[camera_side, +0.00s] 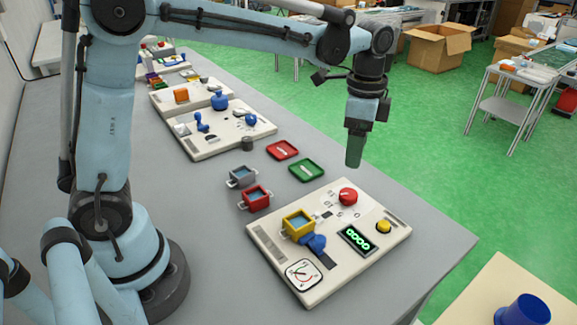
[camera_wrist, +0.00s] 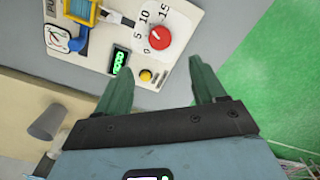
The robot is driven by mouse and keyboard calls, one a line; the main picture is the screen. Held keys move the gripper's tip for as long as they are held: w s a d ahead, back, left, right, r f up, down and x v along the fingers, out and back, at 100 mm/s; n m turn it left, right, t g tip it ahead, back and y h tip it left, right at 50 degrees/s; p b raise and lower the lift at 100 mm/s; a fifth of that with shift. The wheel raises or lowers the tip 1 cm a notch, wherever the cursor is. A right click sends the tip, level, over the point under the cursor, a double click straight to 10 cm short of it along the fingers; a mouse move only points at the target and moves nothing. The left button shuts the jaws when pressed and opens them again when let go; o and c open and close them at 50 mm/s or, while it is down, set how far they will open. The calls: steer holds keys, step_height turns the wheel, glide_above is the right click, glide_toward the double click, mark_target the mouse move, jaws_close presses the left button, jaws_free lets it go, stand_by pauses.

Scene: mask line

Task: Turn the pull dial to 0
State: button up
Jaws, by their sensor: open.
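The red dial (camera_side: 348,197) is on the beige panel (camera_side: 372,268) at the front of the table. In the wrist view the red dial (camera_wrist: 161,38) has printed numbers 0, 5, 10 and 15 around its left and upper side. A small light mark is on the knob's left part; its exact direction is too small to tell. My gripper (camera_side: 355,163) hangs above the panel's far edge, apart from the dial. In the wrist view its two green fingers (camera_wrist: 160,66) are spread and empty, with the dial beyond the gap.
The panel also has a yellow button (camera_side: 384,227), a green-digit display (camera_side: 357,240), a round gauge (camera_side: 303,275), a blue handle (camera_side: 315,243) and a yellow box (camera_side: 298,223). Red (camera_side: 282,150) and green (camera_side: 306,170) trays lie behind. Green floor lies beyond the table's right edge.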

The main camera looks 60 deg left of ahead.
mark_target(349, 193)
step_height(349, 193, down, 12)
steer(key=shift+r, duration=0.25)
stand_by(0.4)
steer(key=c, duration=1)
steer(key=shift+c, duration=0.2)
